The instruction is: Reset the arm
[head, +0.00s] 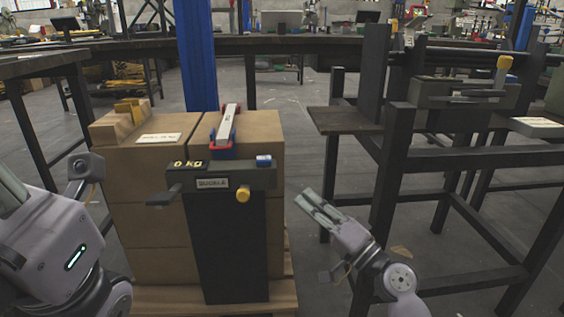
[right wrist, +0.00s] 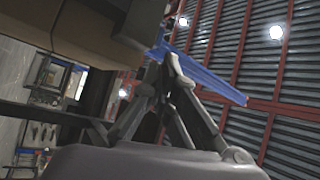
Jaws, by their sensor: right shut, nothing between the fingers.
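My right gripper (head: 306,203) is in the head view, right of the cardboard boxes and in front of the grey floor, pointing up and left. Its fingers lie close together, shut and empty. In the right wrist view the fingertips (right wrist: 166,56) meet in a point, with nothing held between them. My left arm (head: 60,240) comes in at the lower left of the head view; its fingers do not show.
Stacked cardboard boxes (head: 140,210) stand on a wooden pallet. A dark metal bench (head: 460,157) is close on the right. Open floor lies behind the gripper.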

